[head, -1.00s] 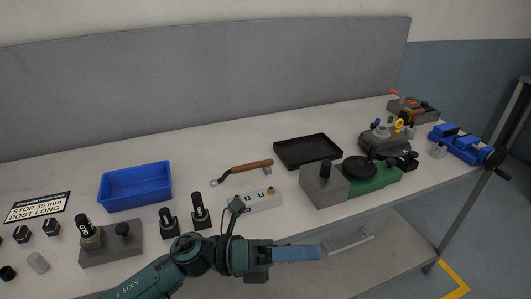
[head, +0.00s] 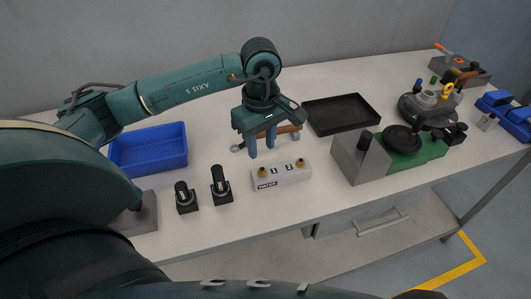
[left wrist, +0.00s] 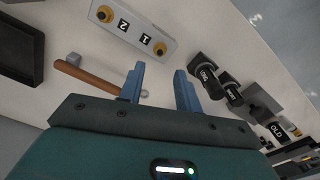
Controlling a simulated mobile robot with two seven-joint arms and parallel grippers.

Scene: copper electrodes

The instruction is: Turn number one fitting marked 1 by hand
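A light grey block (head: 282,179) on the bench carries two brass fittings and black labels 1 and 2. The fitting marked 1 (head: 263,173) is at its left end in the head view; the other fitting (head: 300,163) is beside label 2. In the left wrist view, fitting 1 (left wrist: 160,48) lies just beyond the fingertips. My left gripper (head: 262,148) points down, just behind and above the block near fitting 1. Its blue fingers are apart and nothing is between them in the left wrist view (left wrist: 159,70). My right gripper is not in view.
A wooden-handled wrench (head: 287,131) lies behind my left gripper. Two black posts (head: 220,185) (head: 185,197) stand left of the block. A blue bin (head: 150,160), a black tray (head: 341,114) and a grey-green fixture (head: 362,158) stand around. The bench front edge is close.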

